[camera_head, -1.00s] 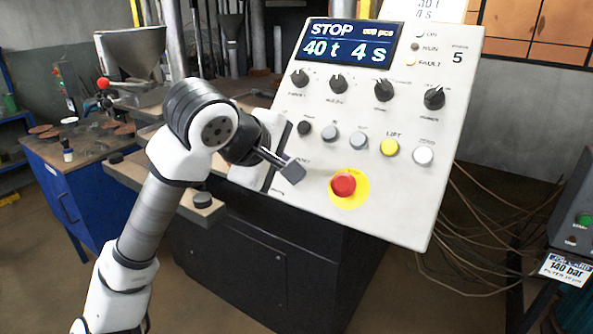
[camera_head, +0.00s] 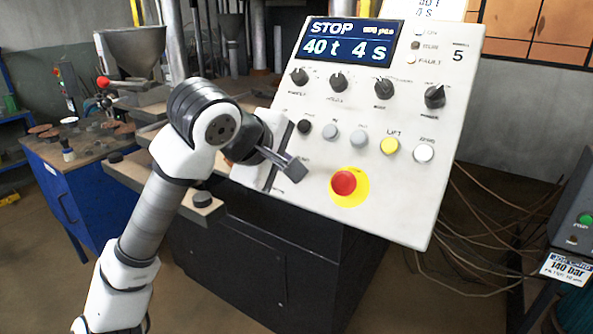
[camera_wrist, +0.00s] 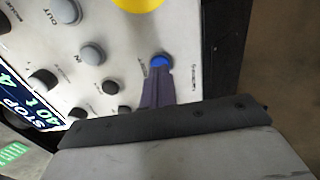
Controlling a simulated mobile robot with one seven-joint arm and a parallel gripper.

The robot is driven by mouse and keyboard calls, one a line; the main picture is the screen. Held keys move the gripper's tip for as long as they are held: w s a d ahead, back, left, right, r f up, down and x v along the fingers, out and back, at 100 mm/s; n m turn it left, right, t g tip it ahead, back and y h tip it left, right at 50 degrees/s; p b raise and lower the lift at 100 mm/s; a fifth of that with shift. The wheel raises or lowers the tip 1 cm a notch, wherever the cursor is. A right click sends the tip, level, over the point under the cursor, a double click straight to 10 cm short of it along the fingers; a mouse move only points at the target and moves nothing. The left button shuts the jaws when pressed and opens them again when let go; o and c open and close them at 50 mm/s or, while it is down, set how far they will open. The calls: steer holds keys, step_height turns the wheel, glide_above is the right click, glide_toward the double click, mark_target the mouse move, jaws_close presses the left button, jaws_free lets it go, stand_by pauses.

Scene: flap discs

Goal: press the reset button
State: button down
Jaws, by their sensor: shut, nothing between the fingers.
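The control panel (camera_head: 395,205) has a small blue button (camera_wrist: 161,61), seen in the wrist view beside a small label too blurred to read. In the head view this button is hidden behind my gripper. My gripper (camera_head: 297,171) is shut and empty, its tips close to the lower left of the panel face. In the wrist view its fingers (camera_wrist: 158,88) point at the blue button and their tips overlap its lower edge. I cannot tell whether they touch it.
A red mushroom button (camera_head: 344,183) on a yellow plate sits just right of my gripper. A row of buttons, including a yellow one (camera_head: 389,146) and a white one (camera_head: 423,154), lies above. The display (camera_head: 348,42) reads STOP, 40 t, 4 s.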

steer(key=shift+w+d+f+b, duration=0.3)
steer(key=shift+w+f+b, duration=0.15)
steer(key=shift+b, duration=0.25)
stand_by(0.7)
stand_by(0.4)
steer(key=p+v, duration=0.2)
steer(key=v, duration=0.6)
stand_by(0.3)
steer(key=shift+s+d, duration=0.1)
